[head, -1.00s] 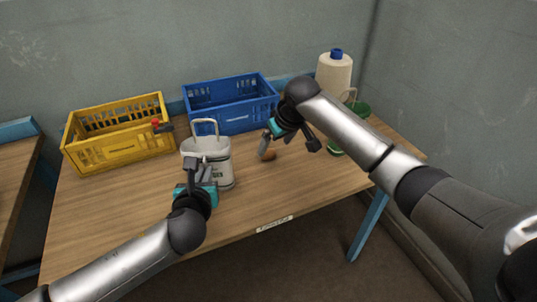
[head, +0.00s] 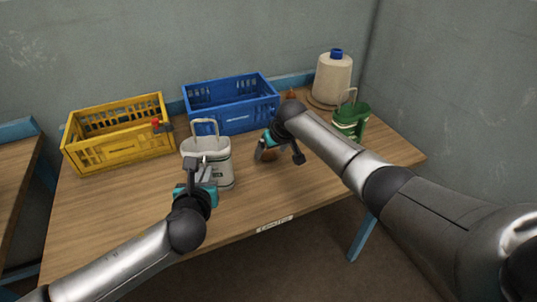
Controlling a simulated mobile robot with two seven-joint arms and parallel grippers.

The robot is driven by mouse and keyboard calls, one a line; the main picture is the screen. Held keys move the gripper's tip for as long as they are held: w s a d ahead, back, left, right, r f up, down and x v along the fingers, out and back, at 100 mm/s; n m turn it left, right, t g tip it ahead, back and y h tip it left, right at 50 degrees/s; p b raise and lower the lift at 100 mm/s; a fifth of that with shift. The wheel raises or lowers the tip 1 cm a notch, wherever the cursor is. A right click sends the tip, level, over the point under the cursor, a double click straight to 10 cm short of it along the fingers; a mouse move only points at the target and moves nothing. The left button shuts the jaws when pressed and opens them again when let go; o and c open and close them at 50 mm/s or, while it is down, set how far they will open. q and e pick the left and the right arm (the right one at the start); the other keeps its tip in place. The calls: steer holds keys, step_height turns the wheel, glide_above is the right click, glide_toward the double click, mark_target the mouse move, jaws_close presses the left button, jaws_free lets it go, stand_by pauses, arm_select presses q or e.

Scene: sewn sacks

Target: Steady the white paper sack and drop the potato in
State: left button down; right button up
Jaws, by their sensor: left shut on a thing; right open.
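The white paper sack (head: 222,166) stands upright on the table, with a pale loop handle above its top. My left gripper (head: 193,165) is shut on the near left side of the sack's rim. The brown potato (head: 268,155) lies on the table to the right of the sack. My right gripper (head: 280,155) is open and low at the potato, with its fingers around or beside it; I cannot tell which. The gripper partly hides the potato.
A yellow crate (head: 122,150) stands at the back left and a blue crate (head: 235,123) behind the sack. A green sack (head: 351,121) with a handle and a large thread cone (head: 332,80) stand at the right. The wooden table's front (head: 130,225) is clear.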

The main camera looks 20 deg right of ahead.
mark_target(270, 152)
steer(key=shift+w+f, duration=0.35)
steer(key=shift+f, duration=0.3)
steer(key=c, duration=1.1)
steer(key=shift+r, duration=0.1)
step_height(270, 152, up, 10)
steer(key=shift+f, duration=0.1)
stand_by(0.3)
